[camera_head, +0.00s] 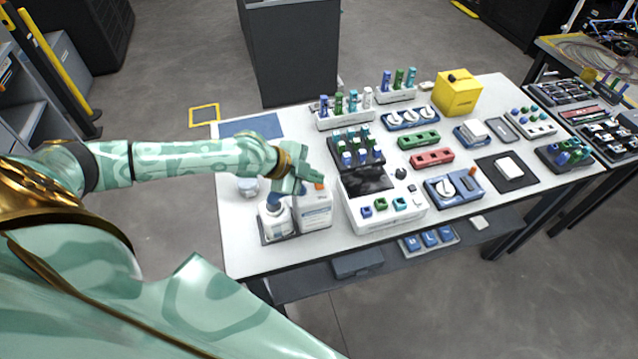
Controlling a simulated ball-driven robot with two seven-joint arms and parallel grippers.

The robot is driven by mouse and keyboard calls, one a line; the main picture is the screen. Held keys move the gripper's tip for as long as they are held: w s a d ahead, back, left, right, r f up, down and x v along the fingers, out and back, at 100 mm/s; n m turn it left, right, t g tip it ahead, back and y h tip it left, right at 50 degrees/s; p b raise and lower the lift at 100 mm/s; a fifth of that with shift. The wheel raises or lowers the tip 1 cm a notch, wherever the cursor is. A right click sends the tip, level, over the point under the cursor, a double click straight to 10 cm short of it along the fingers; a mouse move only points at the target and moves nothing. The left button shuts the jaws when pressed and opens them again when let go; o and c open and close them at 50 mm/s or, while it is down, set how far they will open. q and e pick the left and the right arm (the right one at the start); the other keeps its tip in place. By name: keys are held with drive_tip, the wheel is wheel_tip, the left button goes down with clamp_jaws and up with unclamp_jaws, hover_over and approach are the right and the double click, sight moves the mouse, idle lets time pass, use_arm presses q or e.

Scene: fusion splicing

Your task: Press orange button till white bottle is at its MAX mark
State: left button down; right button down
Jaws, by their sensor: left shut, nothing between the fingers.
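A white bottle (277,222) stands upright on a dark base at the table's near left, with something blue above its neck. A white box-shaped dispenser (314,211) stands directly to its right. A small orange button (319,186) shows at the dispenser's top right. My left gripper (302,183) is shut and empty, reaching in from the left just over the dispenser's top. Its fingers are close beside the orange button; I cannot tell whether they touch it. The MAX mark and the liquid level are too small to make out. My right gripper is not in view.
A white splicer machine (385,217) with a dark screen stands right of the dispenser. Racks of coloured vials, a yellow box (458,92) and several trays fill the table's right. A blue mat (250,127) lies at the far left corner.

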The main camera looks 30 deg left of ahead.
use_arm(q)
drive_tip(key=shift+f+b, duration=0.35)
drive_tip(key=shift+f, duration=0.1)
idle(0.5)
idle(0.3)
drive_tip(key=shift+r+p, duration=0.85)
drive_tip(key=shift+r, duration=0.05)
drive_tip(key=shift+r, duration=0.1)
wheel_tip(320, 180, up, 5)
drive_tip(key=p, duration=0.4)
idle(0.4)
